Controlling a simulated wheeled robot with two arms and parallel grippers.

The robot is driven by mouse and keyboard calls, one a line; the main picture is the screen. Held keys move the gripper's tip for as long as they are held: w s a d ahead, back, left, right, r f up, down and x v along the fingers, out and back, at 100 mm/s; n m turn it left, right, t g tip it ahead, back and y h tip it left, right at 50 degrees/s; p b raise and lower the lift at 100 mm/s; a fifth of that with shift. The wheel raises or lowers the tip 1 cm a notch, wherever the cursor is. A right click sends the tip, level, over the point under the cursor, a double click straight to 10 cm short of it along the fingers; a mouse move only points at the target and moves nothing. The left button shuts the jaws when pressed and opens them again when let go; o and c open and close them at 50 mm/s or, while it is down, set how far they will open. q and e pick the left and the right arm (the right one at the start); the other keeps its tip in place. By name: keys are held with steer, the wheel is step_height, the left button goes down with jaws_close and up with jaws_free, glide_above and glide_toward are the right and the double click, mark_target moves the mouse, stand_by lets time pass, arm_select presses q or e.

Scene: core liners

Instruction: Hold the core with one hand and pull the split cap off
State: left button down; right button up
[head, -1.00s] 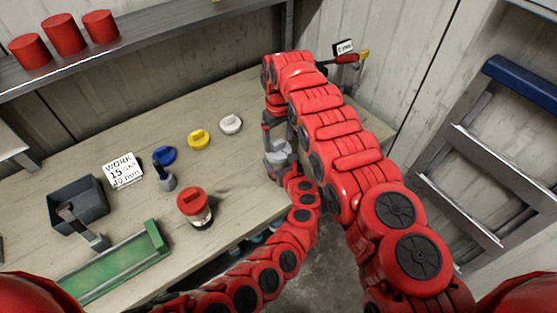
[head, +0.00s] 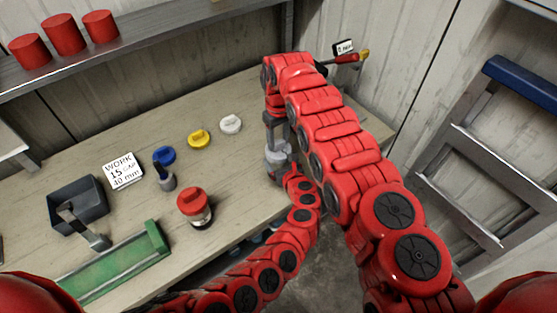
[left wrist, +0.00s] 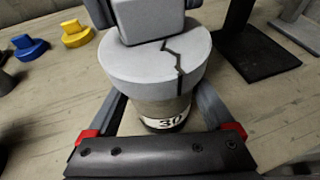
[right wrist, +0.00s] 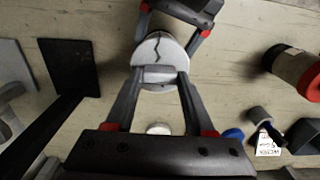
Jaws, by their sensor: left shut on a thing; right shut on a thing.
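The split cap (left wrist: 160,52) is light grey with a jagged dark crack across its top. It sits on the core (left wrist: 165,112), a pale cylinder with a label reading 30, and I see no clear gap between them. My left gripper (left wrist: 160,106) has its fingers on either side of the core, below the cap; its fingertips are hidden. My right gripper (right wrist: 159,76) is shut on the cap's raised tab, and the cap's crack also shows in the right wrist view (right wrist: 152,52). In the head view the cap (head: 277,157) is partly hidden by my arms.
A red-capped core (head: 194,207) stands on the bench. Blue (head: 164,155), yellow (head: 199,138) and white (head: 230,124) caps lie behind it. A dark tray (head: 78,207), a sign (head: 123,170) and a green trough (head: 115,267) are at the left.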

jaws_close()
steer(key=shift+r, duration=0.2)
steer(key=shift+r, duration=3.55)
arm_select(q)
jaws_free()
steer(key=shift+s, duration=0.1)
